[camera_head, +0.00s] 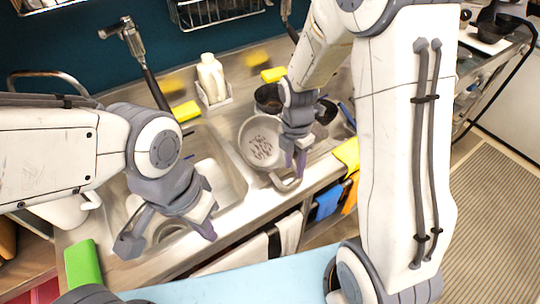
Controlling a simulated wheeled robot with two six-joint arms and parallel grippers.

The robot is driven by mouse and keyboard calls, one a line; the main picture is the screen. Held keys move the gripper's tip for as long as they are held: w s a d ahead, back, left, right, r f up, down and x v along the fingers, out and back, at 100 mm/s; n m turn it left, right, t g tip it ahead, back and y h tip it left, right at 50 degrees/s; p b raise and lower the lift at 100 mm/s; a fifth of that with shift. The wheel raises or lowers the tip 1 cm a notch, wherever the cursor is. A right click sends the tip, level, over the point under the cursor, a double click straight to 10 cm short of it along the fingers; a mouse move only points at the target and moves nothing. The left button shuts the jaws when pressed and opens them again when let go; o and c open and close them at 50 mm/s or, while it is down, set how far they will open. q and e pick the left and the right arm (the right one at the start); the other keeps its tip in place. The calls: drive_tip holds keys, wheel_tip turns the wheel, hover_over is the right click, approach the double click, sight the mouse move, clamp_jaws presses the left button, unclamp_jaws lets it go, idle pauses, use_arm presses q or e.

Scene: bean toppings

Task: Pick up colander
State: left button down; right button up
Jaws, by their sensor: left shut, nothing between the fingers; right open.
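The colander (258,143) is a grey metal bowl with dark holes in its bottom. It sits on the steel counter to the right of the sink, in the middle of the head view. Its looped handle (289,186) points toward the front edge of the counter. My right gripper (294,166) is open, pointing down at the colander's right front side, close to the handle. I cannot tell whether the fingers touch it. My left gripper (168,238) is shut and empty over the front of the sink, left of the colander.
The sink (225,178) with its tap lies left of the colander. A white bottle (211,75) in a holder and yellow sponges stand behind. A dark pan (268,98) is just behind the colander. A yellow cloth (346,153) hangs over the counter edge at right.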

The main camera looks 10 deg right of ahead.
sight(293, 182)
drive_tip(key=shift+s+d+f+p, duration=0.1)
drive_tip(key=shift+f+p, duration=0.2)
drive_tip(key=shift+f, duration=1.4)
drive_tip(key=shift+s+f+p, duration=0.1)
drive_tip(key=shift+f+p, duration=0.15)
drive_tip(key=shift+f, duration=1.45)
clamp_jaws()
